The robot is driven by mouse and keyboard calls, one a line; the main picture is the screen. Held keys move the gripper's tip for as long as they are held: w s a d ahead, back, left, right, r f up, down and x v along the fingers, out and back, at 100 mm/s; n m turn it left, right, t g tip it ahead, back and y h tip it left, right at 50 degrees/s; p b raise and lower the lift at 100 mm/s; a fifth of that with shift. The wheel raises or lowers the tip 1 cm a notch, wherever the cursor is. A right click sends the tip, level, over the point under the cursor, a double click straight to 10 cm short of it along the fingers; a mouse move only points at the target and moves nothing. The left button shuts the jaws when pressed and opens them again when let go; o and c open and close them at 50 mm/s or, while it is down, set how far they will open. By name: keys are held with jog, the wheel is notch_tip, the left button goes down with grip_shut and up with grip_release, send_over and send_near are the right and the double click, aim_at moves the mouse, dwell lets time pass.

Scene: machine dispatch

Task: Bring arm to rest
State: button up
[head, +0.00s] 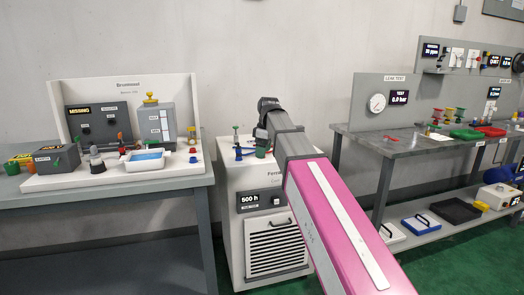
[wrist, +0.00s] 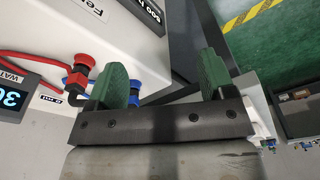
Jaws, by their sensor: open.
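My arm (head: 335,225), with its pink and grey links, reaches up from the lower right of the head view toward the machine cabinet (head: 232,258) marked 500 h. Its dark wrist end (head: 268,104) is bent over near the cabinet's top. My gripper (wrist: 164,78) shows in the wrist view as two green fingers standing wide apart, with nothing held between them. The left finger is in front of a red fitting (wrist: 80,72) and a blue fitting (wrist: 135,88); whether it touches them I cannot tell. The fingers are not clear in the head view.
A red hose (wrist: 35,62) runs beside the fittings. Green floor (wrist: 268,45) lies beyond the cabinet.

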jog(key=s+d+f+m, duration=0.5)
jog(key=s+d+f, duration=0.1)
jog(key=f, duration=0.6)
jog(key=s+d+f+m+h, duration=0.1)
jog(key=s+d+f+m, duration=0.4)
jog(key=f, duration=0.8)
jog(key=s+d+f+m, duration=0.4)
jog(key=s+d+f, duration=0.3)
jog(key=f, duration=0.6)
jog(key=shift+s+d+f+m, duration=0.15)
jog(key=shift+s+d+m, duration=0.15)
jog(key=shift+m, duration=0.1)
